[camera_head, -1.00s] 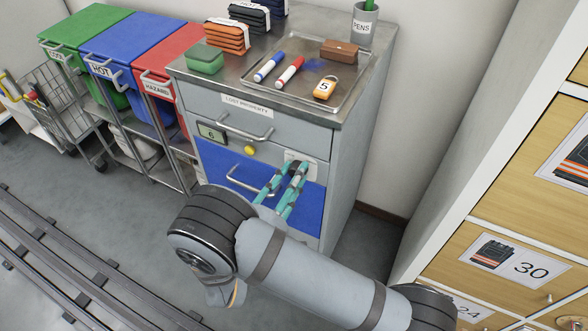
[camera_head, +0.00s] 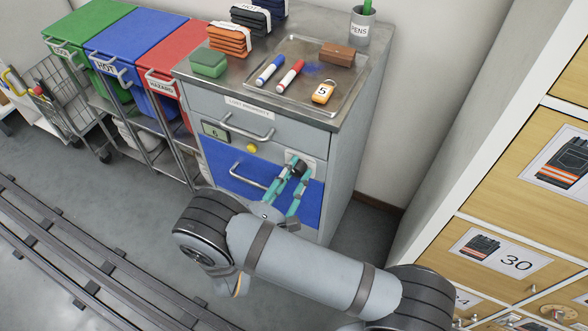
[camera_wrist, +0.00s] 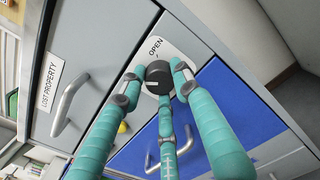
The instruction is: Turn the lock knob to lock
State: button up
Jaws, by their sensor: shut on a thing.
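The dark round lock knob (camera_wrist: 158,77) sits on a pale plate (camera_wrist: 192,40) on the cabinet front. The plate reads OPEN near the knob; any other lettering is hidden. A short white mark shows on the knob's face. My three-fingered gripper (camera_wrist: 154,82) has its teal fingers around the knob, tips against its sides, shut on it. In the head view my gripper (camera_head: 297,174) reaches up to the knob (camera_head: 301,167) at the upper right of the blue drawer (camera_head: 226,167), and its fingers partly cover the knob.
The grey LOST PROPERTY drawer (camera_head: 260,124) is above, with a metal handle. A yellow button (camera_head: 252,147) and a small display (camera_head: 215,131) are left of the knob. Markers and a padlock (camera_head: 323,92) lie in a tray on top. Wooden lockers (camera_head: 520,210) stand at the right.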

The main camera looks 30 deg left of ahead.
jog(key=shift+n+p, duration=0.3)
jog(key=shift+n, duration=0.7)
jog(key=o, duration=1.2)
jog(key=shift+c, duration=0.2)
jog(key=shift+s, duration=0.1)
jog(key=s, duration=1.1)
jog(key=shift+s+d, duration=0.4)
jog(key=shift+d, duration=0.05)
